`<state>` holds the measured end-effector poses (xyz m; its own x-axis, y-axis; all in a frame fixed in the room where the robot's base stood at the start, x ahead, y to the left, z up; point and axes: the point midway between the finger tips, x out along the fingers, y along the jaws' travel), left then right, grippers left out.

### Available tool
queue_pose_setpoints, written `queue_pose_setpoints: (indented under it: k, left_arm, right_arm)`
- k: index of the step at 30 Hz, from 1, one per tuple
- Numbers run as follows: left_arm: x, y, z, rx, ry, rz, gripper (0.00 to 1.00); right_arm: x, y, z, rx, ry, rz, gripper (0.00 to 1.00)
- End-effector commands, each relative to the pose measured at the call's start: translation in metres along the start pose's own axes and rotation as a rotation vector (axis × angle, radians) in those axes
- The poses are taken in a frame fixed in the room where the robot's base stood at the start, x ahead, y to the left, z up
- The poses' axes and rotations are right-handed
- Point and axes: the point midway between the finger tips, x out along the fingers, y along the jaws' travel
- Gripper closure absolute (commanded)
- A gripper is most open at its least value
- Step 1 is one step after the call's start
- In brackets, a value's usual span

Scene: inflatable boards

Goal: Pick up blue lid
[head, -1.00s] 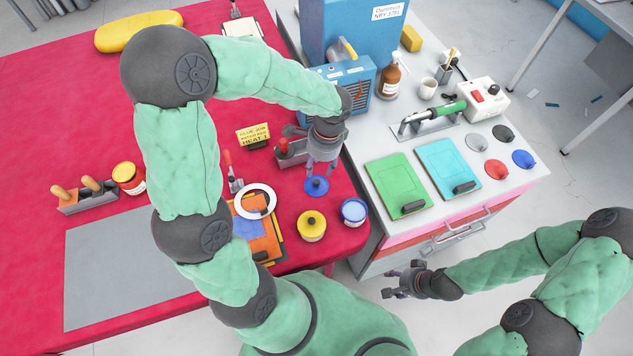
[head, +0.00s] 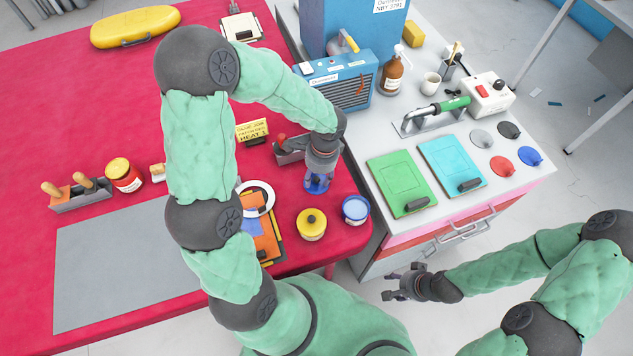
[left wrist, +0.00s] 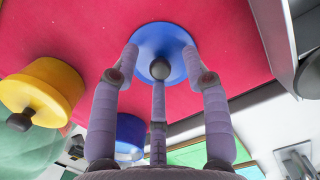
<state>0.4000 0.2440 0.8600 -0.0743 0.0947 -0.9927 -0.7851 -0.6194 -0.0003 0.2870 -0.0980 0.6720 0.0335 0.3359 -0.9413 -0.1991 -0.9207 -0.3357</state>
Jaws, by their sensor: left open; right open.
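A blue lid (head: 316,186) with a dark knob lies on the red table, mostly covered by my left gripper (head: 318,183) in the head view. In the left wrist view the lid (left wrist: 160,35) is face on, its knob between my fingers. My left gripper (left wrist: 158,62) is open, its fingertips spread around the knob and over the lid's disc; I cannot tell whether they touch it. My right gripper (head: 400,287) is open and empty, low in front of the counter drawers.
A yellow-lidded pot (head: 311,225) and a blue pot (head: 355,210) stand near the table's front edge, close to the gripper. A white ring (head: 268,190) and orange sheets lie to the left. A metal holder (head: 290,157) stands behind. Green and turquoise boards lie on the counter.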

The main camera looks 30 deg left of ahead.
Motion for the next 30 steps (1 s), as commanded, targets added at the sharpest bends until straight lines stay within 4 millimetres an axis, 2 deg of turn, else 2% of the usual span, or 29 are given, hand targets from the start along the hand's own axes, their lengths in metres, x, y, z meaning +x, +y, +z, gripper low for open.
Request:
queue_pose_setpoints:
  k: [1,3,6,20,25,28,30]
  left_arm:
    - [-0.001,0.000,0.000,0.000,0.000,0.000,0.56]
    - [-0.001,0.000,0.000,0.000,0.000,0.000,0.76]
    - [-0.001,0.000,0.000,0.000,0.000,0.000,1.00]
    - [-0.004,0.000,0.000,0.000,0.000,0.000,1.00]
    - [-0.018,0.000,0.002,-0.001,0.001,-0.001,1.00]
    - [-0.034,-0.001,0.003,0.000,0.002,-0.003,1.00]
    - [-0.045,0.008,0.004,0.002,0.002,-0.003,1.00]
  right_arm:
    - [0.000,0.000,0.000,0.000,0.000,0.000,0.50]
    - [0.000,0.000,0.000,0.000,0.000,0.000,0.50]
    - [0.000,0.000,0.000,0.000,0.000,0.000,0.50]
    - [-0.002,-0.001,0.000,0.000,0.000,0.000,0.50]
    - [-0.009,-0.003,0.000,0.000,0.000,0.000,0.50]
    - [-0.017,-0.006,0.001,0.000,0.000,0.000,0.50]
    - [-0.020,-0.007,0.001,0.000,0.000,0.000,0.50]
